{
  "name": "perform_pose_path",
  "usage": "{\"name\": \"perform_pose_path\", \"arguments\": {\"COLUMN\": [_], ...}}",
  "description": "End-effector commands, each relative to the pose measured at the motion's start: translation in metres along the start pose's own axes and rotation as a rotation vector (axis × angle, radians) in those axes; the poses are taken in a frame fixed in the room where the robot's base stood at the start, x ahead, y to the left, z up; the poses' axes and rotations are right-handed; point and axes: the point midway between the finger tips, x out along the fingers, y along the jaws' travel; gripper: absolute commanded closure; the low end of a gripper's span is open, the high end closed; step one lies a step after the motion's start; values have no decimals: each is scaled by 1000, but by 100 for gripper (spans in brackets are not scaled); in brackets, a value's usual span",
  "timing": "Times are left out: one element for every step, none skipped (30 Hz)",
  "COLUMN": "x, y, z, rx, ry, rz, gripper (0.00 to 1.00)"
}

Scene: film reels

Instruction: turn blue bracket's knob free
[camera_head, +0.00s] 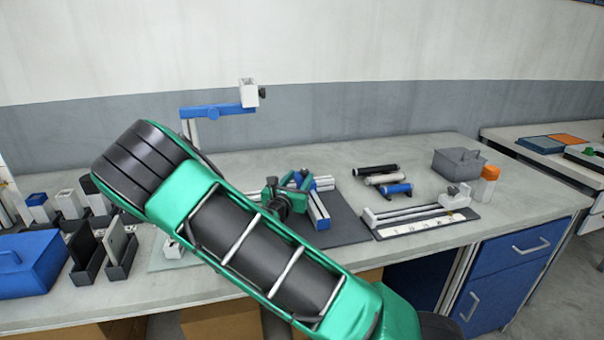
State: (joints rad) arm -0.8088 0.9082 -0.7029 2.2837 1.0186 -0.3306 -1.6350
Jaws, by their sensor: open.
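A blue bracket (225,110) reaches to the right from a pale post at the back of the bench. A white block (248,94) sits at its right end, and a small dark knob (262,92) sticks out of the block's right side. A green and black part that looks like my gripper (288,187) shows past my arm, over the dark mat and well below and right of the bracket. It is open and apart from the knob. My green arm crosses the front of the view and hides the foot of the post and part of the bench.
Blue and white rails (319,207) lie on the dark mat (345,228). Several small cylinders (382,179), a white rail fixture (415,212), a grey box (460,163) and an orange-capped bottle (488,184) stand to the right. A blue box (32,265) and several holders are at left.

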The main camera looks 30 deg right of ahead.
Motion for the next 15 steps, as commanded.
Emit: {"name": "perform_pose_path", "arguments": {"x": [10,15,22,26,30,35,38,41,44,46,48,50,51,52,53], "y": [-1,0,-1,-1,-1,0,0,1,1,1,1,1,1,1,1], "z": [0,0,0,0,0,0,0,0,0,0,0,0,0,0,0], "rx": [1,2,2,1,1,2,2,2,2,1,1,1,1,0,1], "ry": [-1,0,-1,-1,-1,0,1,0,0,0,0,0,1,1,1], "rz": [-3,-2,-2,-2,-2,-1,0,1,2,1,1,1,1,2,2], "gripper": [58,58,58,58,58,58,58,58,58,58,58,58,58,58,58]}}
